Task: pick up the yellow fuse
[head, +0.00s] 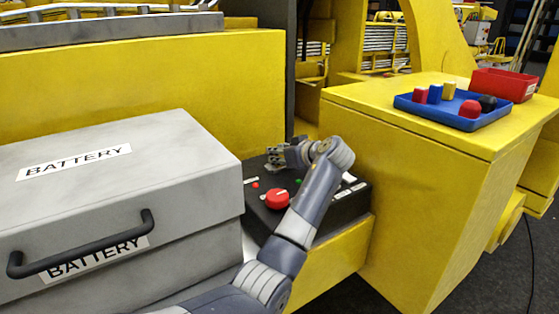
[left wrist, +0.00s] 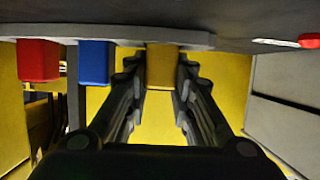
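My left gripper (head: 277,157) is over the back of a black control box (head: 347,205) in the head view. In the left wrist view its open fingers (left wrist: 160,82) point at a yellow fuse (left wrist: 161,66), which sits between their tips, one finger on each side. I see narrow gaps at most, and contact is not clear. A blue fuse (left wrist: 95,63) and a red fuse (left wrist: 38,61) are beside it along a grey strip (left wrist: 110,35). These fuses are hidden in the head view. My right gripper is not in view.
A grey battery case (head: 110,185) with a black handle stands left of the control box, which has a red knob (head: 277,199). At right, a blue tray (head: 450,118) with several coloured pieces and a red bin (head: 505,83) stand on a yellow block (head: 400,170).

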